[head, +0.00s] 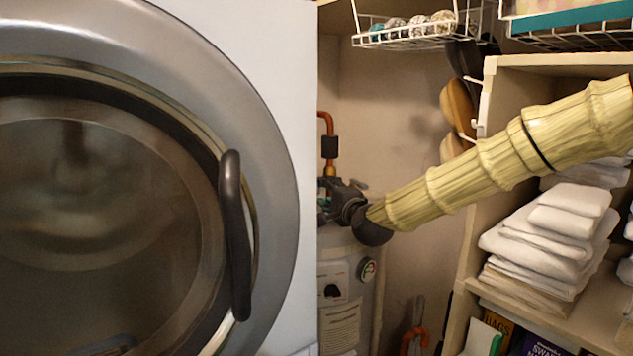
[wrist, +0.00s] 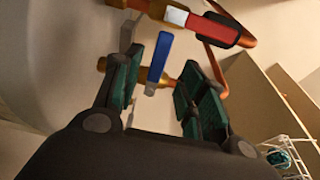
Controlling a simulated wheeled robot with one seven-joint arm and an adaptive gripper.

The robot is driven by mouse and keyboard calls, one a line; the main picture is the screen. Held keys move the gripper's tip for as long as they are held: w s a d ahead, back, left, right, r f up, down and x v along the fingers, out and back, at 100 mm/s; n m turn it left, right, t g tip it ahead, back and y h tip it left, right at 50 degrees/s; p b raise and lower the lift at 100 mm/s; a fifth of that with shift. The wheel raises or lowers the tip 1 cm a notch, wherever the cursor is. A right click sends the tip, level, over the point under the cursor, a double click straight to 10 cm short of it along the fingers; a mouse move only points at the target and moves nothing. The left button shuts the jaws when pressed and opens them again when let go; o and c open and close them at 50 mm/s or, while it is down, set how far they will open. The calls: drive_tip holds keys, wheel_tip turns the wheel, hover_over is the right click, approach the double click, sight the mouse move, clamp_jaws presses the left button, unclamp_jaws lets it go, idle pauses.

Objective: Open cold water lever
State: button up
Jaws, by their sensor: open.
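The blue lever (wrist: 159,57), which looks like the cold water lever, sits on a brass and copper pipe in the wrist view. Its handle stands between the two green-padded fingers of my gripper (wrist: 163,75), with gaps visible on both sides. The jaws are open and nothing is held. In the head view my gripper (head: 341,199) is at the top of the white water heater (head: 340,274), partly hidden by the washer's edge. I cannot make out the blue lever there.
A red lever (wrist: 198,22) and a copper pipe (wrist: 216,62) are close above and right of the fingers. The washer (head: 283,120) stands at left. Shelves (head: 470,230) with folded white towels (head: 550,240) are at right, below my arm. A wire basket (head: 405,36) hangs above.

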sight(317, 185)
drive_tip(key=p+x, duration=0.3)
drive_tip(key=x, duration=0.4)
drive_tip(key=shift+w+a, duration=0.1)
drive_tip(key=shift+w, duration=0.2)
clamp_jaws()
